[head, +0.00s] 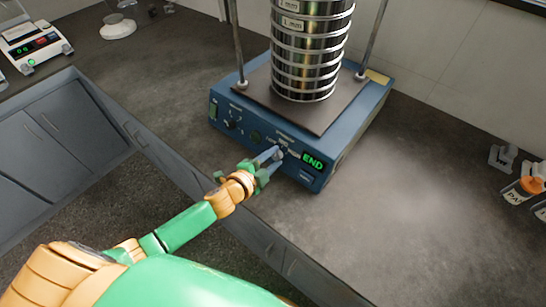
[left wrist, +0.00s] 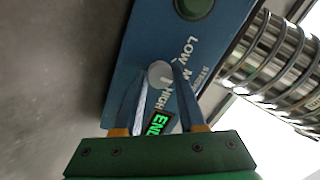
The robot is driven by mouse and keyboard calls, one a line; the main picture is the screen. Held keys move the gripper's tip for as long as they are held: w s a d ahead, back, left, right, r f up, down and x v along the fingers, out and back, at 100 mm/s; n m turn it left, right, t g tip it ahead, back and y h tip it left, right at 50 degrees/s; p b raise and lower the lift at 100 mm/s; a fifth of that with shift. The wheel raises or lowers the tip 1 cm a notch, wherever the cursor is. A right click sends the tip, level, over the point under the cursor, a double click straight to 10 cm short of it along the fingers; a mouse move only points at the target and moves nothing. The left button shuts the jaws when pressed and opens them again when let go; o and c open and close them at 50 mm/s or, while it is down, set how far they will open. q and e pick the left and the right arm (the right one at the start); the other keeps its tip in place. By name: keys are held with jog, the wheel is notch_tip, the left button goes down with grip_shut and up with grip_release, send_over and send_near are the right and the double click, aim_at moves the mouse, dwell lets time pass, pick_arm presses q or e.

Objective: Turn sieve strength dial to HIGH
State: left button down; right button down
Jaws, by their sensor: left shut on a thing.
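The blue sieve shaker (head: 349,143) stands on the dark counter with a stack of metal sieves (head: 309,60) on top. Its front panel carries the strength dial, a round grey knob (left wrist: 159,73), with the words LOW and HIGH printed around it in the left wrist view. My left gripper (head: 276,154) reaches the front panel, its two fingers shut on the knob, one on each side; it also shows in the left wrist view (left wrist: 165,80). The knob's pointer direction cannot be told. A green END display (head: 313,161) is lit beside the dial. My right gripper is not in view.
Another dial (head: 232,124) sits further left on the panel, with a green button (left wrist: 194,5) between. Metal rods flank the sieves.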

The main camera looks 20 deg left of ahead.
pick_arm(q)
jog(key=m, duration=0.6)
jog(key=shift+f+m, duration=0.1)
jog(key=shift+m, duration=0.2)
jog(key=m, duration=0.6)
jog(key=shift+a+h, duration=0.1)
jog(key=shift+h, duration=0.2)
jog(key=c, duration=0.5)
grip_release()
jog(key=v, duration=0.6)
jog(key=shift+s+f+b, duration=0.1)
jog(key=shift+s+b, duration=0.05)
jog(key=shift+b, duration=0.25)
jog(key=shift+s+a+r, duration=0.15)
jog(key=shift+s+r, duration=0.1)
jog(key=shift+s, duration=0.15)
jog(key=shift+w, duration=0.1)
